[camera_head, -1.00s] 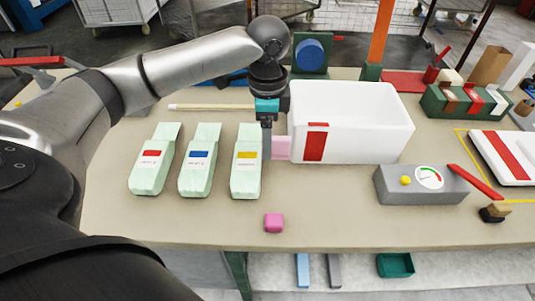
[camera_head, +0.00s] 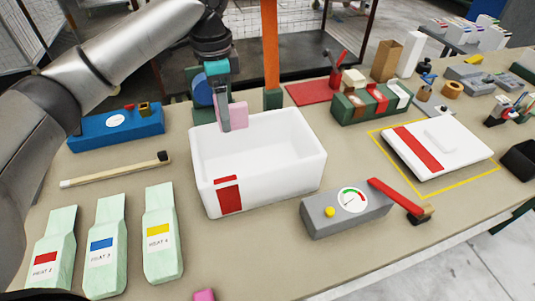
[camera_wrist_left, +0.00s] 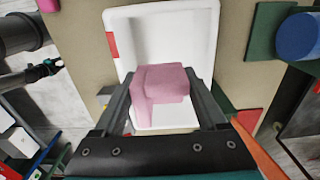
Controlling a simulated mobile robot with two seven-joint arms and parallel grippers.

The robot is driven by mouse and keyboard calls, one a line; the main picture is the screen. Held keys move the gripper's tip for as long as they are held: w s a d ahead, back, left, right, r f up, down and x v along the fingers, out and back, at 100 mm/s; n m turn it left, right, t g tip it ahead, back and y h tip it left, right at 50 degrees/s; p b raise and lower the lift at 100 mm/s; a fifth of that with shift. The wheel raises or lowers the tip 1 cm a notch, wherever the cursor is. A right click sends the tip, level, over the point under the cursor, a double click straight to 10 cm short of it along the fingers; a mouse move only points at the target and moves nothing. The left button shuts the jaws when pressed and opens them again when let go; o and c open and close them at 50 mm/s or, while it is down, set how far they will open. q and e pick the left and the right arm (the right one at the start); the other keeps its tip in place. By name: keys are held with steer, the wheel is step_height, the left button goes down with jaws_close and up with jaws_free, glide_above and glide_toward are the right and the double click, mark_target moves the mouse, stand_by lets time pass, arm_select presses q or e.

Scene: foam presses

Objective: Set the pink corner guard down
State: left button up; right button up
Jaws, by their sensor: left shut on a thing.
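My left gripper (camera_head: 224,128) is shut on the pink corner guard (camera_head: 237,114), which sticks out to the right of the fingers in the head view. The left wrist view shows the guard (camera_wrist_left: 160,85) as an L-shaped pink piece between the two fingers (camera_wrist_left: 160,100). Behind it in that view lies the inside of the white bin (camera_wrist_left: 140,25). In the head view the guard overlaps the back rim of the white bin (camera_head: 275,185), which is open and has a red label. The guard's gap above the bin is hard to judge. My right gripper is not identifiable.
A second pink block (camera_head: 204,295) lies at the front edge. A green post base (camera_head: 272,99) stands behind the bin.

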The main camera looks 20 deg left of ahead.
arm_select(q)
steer(key=shift+w+f, duration=0.7)
steer(key=f, duration=0.4)
steer(key=f+b, duration=0.1)
steer(key=f, duration=0.4)
steer(key=f+b, duration=0.1)
steer(key=f, duration=0.3)
steer(key=shift+s+d+f, duration=0.1)
steer(key=shift+s+f, duration=0.15)
steer(key=shift+f, duration=0.5)
steer(key=shift+f+b, duration=0.45)
steer(key=shift+f, duration=1.5)
arm_select(e)
steer(key=shift+s+f, duration=0.35)
steer(key=shift+f, duration=0.4)
steer(key=shift+s+f, duration=0.35)
steer(key=shift+f, duration=0.4)
arm_select(q)
steer(key=shift+f, duration=0.15)
steer(key=o, duration=1.2)
steer(key=shift+o, duration=0.2)
